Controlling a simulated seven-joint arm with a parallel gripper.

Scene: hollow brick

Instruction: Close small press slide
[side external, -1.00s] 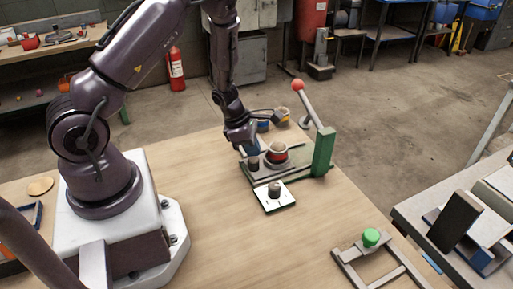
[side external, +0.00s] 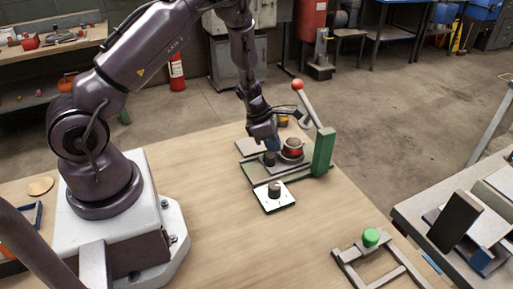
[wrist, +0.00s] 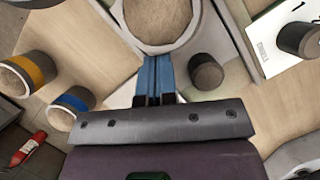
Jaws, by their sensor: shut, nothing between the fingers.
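The small press has a green upright (side external: 323,152) and a lever with a red ball (side external: 297,84). Its grey slide carries a dark round knob (side external: 269,159) and a cup with a red band (side external: 292,149). My gripper (side external: 273,144) is low over the slide, beside the knob and left of the cup. In the wrist view its blue fingers (wrist: 153,80) are shut together with nothing between them. There, the knob (wrist: 206,72) is just right of the fingers and the filled cup (wrist: 160,20) is ahead of the tips. Whether the fingers touch the slide parts is unclear.
A white plate with a dark knob (side external: 274,190) lies in front of the press. Cups with a yellow band (wrist: 30,70) and a blue band (wrist: 72,105) stand behind it. A frame with a green knob (side external: 371,237) is at front right. The table's left-middle is clear.

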